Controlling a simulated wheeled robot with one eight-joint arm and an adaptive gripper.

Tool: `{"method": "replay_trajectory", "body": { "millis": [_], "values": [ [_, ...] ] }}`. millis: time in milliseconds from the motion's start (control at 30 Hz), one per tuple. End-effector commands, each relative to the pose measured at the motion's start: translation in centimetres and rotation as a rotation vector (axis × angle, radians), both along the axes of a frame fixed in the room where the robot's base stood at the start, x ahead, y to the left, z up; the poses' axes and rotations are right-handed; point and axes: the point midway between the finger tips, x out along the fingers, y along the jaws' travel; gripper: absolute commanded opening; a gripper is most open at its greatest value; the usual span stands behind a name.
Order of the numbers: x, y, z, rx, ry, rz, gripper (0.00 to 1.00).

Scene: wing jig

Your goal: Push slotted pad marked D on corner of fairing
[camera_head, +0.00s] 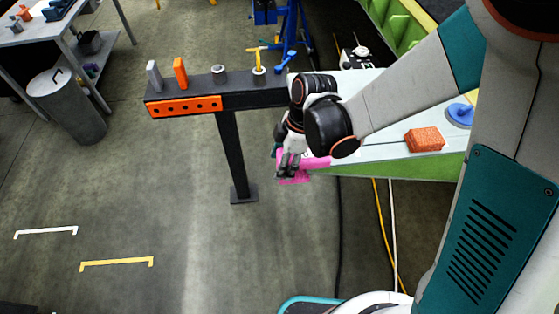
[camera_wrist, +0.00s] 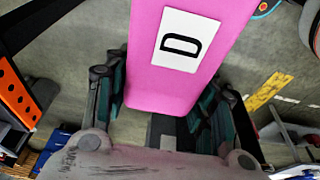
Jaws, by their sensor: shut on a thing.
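The pink pad (camera_wrist: 180,60) fills the upper middle of the wrist view, with a white label and a black D on it. My gripper (camera_wrist: 163,98) is shut on it, with fingers on either side of its near end. In the head view the pink pad (camera_head: 316,162) shows beside my gripper (camera_head: 288,166), at the near left corner of the pale fairing (camera_head: 375,166) with a green edge. My wrist covers part of that corner. The pad's slot is hidden, so I cannot tell whether the fairing edge sits in it.
A dark stand (camera_head: 255,97) with an orange perforated plate (camera_head: 186,106) is just left of the fairing. An orange block (camera_head: 424,139) and a blue round thing (camera_head: 459,114) lie on the fairing. A grey bin (camera_head: 68,103) stands far left. The floor at lower left is clear.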

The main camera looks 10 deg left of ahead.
Motion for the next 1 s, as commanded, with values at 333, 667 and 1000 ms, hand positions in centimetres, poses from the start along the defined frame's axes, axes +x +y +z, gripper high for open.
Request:
{"method": "replay_trajectory", "body": {
  "millis": [333, 667, 1000],
  "values": [
    [0.2, -0.9, -0.1, 0.0, 0.0, 0.001, 0.23],
    [0.4, -1.8, -0.2, 0.0, 0.0, -0.001, 0.23],
    [0.6, -2.7, -0.2, 0.0, 0.001, 0.0, 0.23]
  ]
}}
